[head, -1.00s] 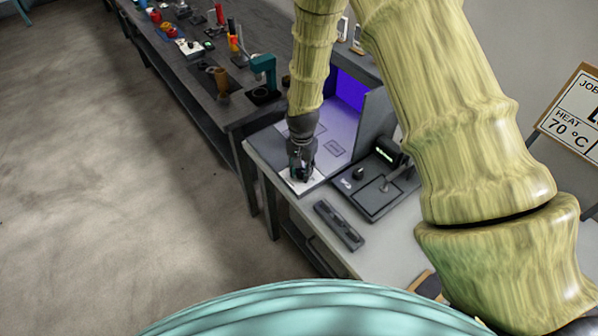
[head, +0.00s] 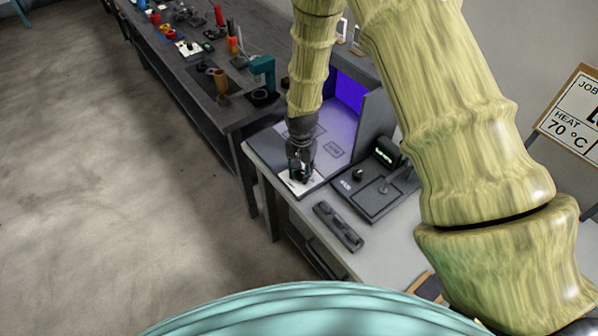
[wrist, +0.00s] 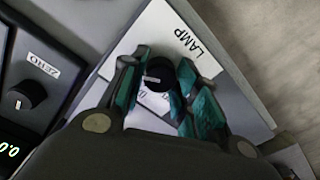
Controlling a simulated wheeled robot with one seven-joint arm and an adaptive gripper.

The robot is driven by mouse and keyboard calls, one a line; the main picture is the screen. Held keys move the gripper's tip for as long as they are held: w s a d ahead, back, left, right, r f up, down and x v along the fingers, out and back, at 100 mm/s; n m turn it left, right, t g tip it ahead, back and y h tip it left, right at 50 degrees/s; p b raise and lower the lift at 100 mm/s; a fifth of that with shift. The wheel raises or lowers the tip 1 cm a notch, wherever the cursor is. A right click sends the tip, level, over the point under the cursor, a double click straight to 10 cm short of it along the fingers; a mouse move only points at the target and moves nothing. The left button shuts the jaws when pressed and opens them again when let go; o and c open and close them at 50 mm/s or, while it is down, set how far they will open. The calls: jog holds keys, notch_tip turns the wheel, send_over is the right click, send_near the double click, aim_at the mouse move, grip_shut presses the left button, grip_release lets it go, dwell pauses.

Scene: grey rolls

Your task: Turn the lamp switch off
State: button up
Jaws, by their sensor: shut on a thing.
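The lamp switch (wrist: 156,76) is a black round knob with a pale pointer line on a white plate marked LAMP (wrist: 188,42). My gripper (wrist: 160,84) has its teal fingers around the knob and is shut on it. In the head view my gripper (head: 299,175) is down at the white plate (head: 291,187), at the front corner of the booth with the violet-lit inside. The knob is hidden there behind my fingers. Part of the marking below the knob is covered in the wrist view.
A dark grey tray (head: 338,226) lies in front. A workbench with several tools (head: 215,90) stands behind left.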

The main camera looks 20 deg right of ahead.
aim_at(302, 173)
jog(key=shift+s+f, duration=0.15)
jog(key=shift+s, duration=0.1)
jog(key=o, duration=1)
jog(key=shift+d, duration=0.1)
jog(key=shift+w, duration=0.1)
jog(key=shift+w+r, duration=0.15)
jog(key=shift+r, duration=0.5)
notch_tip(302, 173, up, 11)
jog(key=shift+f, duration=0.1)
